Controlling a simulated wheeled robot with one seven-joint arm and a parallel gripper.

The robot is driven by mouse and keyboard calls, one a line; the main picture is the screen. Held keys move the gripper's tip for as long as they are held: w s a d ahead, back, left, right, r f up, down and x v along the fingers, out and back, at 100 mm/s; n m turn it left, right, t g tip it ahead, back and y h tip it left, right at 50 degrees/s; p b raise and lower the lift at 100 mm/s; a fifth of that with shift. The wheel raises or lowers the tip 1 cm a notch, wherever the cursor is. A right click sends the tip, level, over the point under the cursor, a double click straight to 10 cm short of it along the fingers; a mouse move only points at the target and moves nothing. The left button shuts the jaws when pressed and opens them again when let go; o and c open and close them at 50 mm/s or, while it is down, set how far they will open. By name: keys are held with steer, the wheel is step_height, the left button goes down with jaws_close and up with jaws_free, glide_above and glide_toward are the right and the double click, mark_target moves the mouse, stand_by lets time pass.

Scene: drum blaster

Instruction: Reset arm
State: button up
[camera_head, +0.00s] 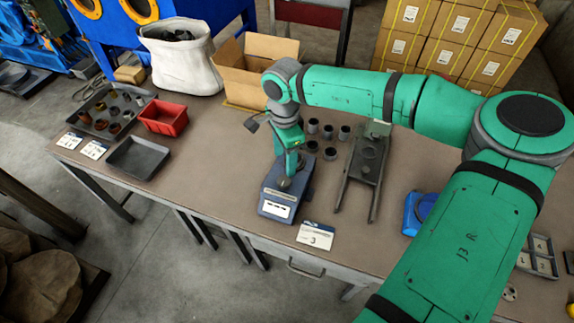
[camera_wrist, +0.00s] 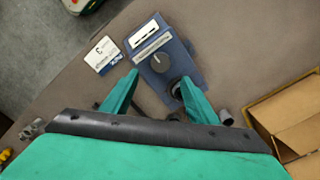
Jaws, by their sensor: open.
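My arm (camera_head: 420,100) reaches across the bench from the right. My gripper (camera_head: 289,172) hangs pointing down over a small blue device (camera_head: 273,207) with white labels on its front. In the wrist view my gripper (camera_wrist: 159,77) is open, with its two green fingers apart. The blue device (camera_wrist: 190,62) lies beyond the fingertips there, showing a dark round knob (camera_wrist: 158,63) and a dark round part (camera_wrist: 178,88) beside the right finger. No held object shows between the fingers. I cannot tell whether a finger touches the device.
A card marked 3 (camera_head: 315,236) lies in front of the device. Several dark cups (camera_head: 328,130) and a metal rail fixture (camera_head: 366,175) stand right of my gripper. An open cardboard box (camera_head: 262,88), red bin (camera_head: 164,118) and grey tray (camera_head: 138,158) are left. The bench between tray and device is clear.

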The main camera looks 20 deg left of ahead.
steer(key=shift+s+a+r, duration=0.15)
steer(key=shift+r, duration=0.4)
